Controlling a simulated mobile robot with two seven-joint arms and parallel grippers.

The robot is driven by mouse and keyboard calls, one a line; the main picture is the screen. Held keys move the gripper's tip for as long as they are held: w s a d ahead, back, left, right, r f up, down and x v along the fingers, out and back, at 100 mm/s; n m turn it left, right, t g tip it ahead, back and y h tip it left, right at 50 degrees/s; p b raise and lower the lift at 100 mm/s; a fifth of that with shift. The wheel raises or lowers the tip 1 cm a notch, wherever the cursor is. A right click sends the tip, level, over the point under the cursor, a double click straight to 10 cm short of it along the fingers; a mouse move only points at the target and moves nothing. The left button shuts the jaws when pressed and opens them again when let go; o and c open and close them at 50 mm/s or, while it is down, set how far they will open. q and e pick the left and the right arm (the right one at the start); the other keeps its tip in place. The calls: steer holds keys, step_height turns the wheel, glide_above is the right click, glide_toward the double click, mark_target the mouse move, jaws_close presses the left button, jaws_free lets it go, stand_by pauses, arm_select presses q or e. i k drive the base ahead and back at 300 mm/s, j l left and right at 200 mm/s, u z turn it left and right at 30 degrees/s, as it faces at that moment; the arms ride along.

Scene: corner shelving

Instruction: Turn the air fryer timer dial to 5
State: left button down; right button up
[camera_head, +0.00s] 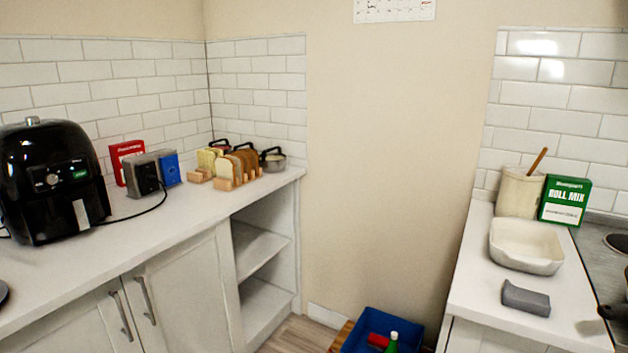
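A black air fryer (40,200) stands on the left counter at the left edge of the head view. The dial's markings and setting are too small to read. Neither of my grippers shows in the head view.
The white left counter (140,237) holds a toaster (142,173), toast racks (232,170) and a pot (273,160). A black cord lies on it beside the air fryer. A blue crate (405,326) stands on the floor. The right counter holds a white dish (525,262).

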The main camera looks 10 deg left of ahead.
mark_target(50, 179)
steer(key=u, duration=1.6)
